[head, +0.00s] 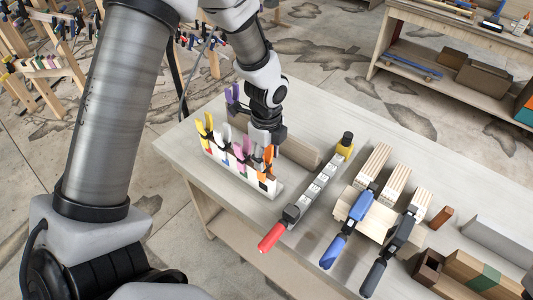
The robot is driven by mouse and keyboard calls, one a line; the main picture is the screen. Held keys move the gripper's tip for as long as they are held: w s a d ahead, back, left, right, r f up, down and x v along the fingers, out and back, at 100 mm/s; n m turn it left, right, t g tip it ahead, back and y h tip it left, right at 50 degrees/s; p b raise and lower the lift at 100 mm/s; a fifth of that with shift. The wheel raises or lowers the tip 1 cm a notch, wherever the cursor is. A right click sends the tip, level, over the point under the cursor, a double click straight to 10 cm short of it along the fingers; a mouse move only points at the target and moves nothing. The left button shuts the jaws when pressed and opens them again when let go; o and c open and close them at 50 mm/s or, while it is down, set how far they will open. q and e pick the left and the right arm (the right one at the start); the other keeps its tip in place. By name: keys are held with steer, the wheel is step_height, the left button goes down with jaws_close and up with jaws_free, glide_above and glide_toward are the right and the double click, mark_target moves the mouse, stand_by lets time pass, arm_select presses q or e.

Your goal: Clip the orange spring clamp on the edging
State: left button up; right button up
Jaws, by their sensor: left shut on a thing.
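The orange spring clamp (269,158) stands at the right end of a white rack (232,171) on the table. My left gripper (267,146) reaches down from above and is shut on the clamp's upper part, hiding some of it. The clamp's lower end is still at the rack; I cannot tell whether it touches it. A long grey-brown rounded piece (298,152) lies just behind the gripper, partly hidden by it. I cannot make out for certain which part is the edging. My right gripper is not in view.
Yellow (204,127), white, pink and purple clamps stand in the rack left of the orange one. A red-handled bar clamp (310,193) lies to the right. Blue and black clamps hold pale wood strips (374,165) beyond it. The table's front left is bare.

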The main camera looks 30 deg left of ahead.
arm_select(q)
steer(key=shift+f, duration=0.45)
steer(key=shift+f, duration=0.5)
steer(key=o, duration=1.5)
steer(key=shift+c, duration=0.2)
steer(key=shift+r, duration=0.15)
step_height(320, 180, up, 12)
